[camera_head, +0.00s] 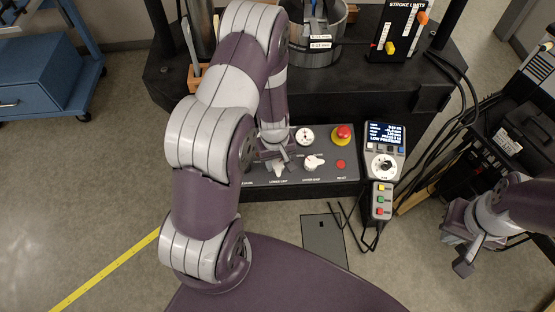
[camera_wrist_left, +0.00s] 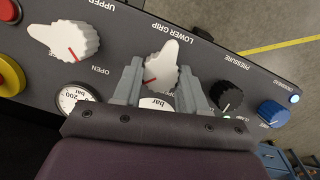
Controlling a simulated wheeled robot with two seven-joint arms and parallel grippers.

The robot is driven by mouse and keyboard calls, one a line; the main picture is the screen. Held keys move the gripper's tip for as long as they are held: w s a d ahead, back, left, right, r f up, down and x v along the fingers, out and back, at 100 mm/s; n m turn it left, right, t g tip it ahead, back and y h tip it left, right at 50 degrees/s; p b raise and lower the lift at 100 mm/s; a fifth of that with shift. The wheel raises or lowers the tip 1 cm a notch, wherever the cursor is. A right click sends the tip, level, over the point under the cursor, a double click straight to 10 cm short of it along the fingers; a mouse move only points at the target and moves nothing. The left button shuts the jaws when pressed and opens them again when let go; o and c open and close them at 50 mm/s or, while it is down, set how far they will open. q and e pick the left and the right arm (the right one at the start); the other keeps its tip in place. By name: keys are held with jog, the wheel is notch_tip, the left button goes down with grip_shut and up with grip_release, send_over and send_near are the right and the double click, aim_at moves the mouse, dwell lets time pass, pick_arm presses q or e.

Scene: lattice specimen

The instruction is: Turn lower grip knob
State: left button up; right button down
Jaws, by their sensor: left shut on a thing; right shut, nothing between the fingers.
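The lower grip knob (camera_wrist_left: 164,62) is a white pointer knob with a red line, on the dark control panel (camera_head: 335,172). In the left wrist view the red line points down-left, on the side of the OPEN label. My left gripper (camera_wrist_left: 160,72) is shut on this knob, one grey finger on each side. In the head view the knob (camera_head: 279,172) shows just below my left gripper (camera_head: 280,161), partly covered by it. My right gripper (camera_head: 463,266) is shut and empty at the far right, away from the panel.
The white upper grip knob (camera_wrist_left: 64,40) is beside the lower one. A black knob (camera_wrist_left: 226,96) and a blue knob (camera_wrist_left: 272,113) are on the other side. A red emergency button (camera_head: 343,133), a gauge (camera_head: 304,136) and a handheld pendant (camera_head: 384,160) are nearby. Cables hang at right.

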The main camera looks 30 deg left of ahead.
pick_arm(q)
jog(key=shift+f+b, duration=0.1)
jog(key=shift+b, duration=0.3)
jog(key=n+b, duration=0.2)
jog(key=b, duration=0.1)
jog(key=n+t+b, duration=0.1)
jog(key=n+b, duration=0.2)
jog(key=shift+a+f+n+h+b, duration=0.1)
jog(key=shift+f+n+h+b, duration=0.05)
jog(key=shift+n+h+b, duration=0.2)
jog(key=shift+s+n+t+b, duration=0.1)
jog(key=shift+n+t+b, duration=0.3)
jog(key=shift+n+b, duration=0.35)
jog(key=n+t+b, duration=0.1)
jog(key=n+b, duration=0.2)
jog(key=n, duration=0.2)
jog(key=shift+s, duration=0.1)
jog(key=shift+s+r+n+t+b, duration=0.1)
jog(key=shift+n+t+b, duration=0.25)
jog(key=shift+n+b, duration=0.7)
jog(key=shift+r+n+t+b, duration=0.1)
jog(key=shift+n+t+b, duration=0.3)
jog(key=shift+n, duration=1.25)
jog(key=o, duration=1.1)
jog(key=shift+c, duration=0.2)
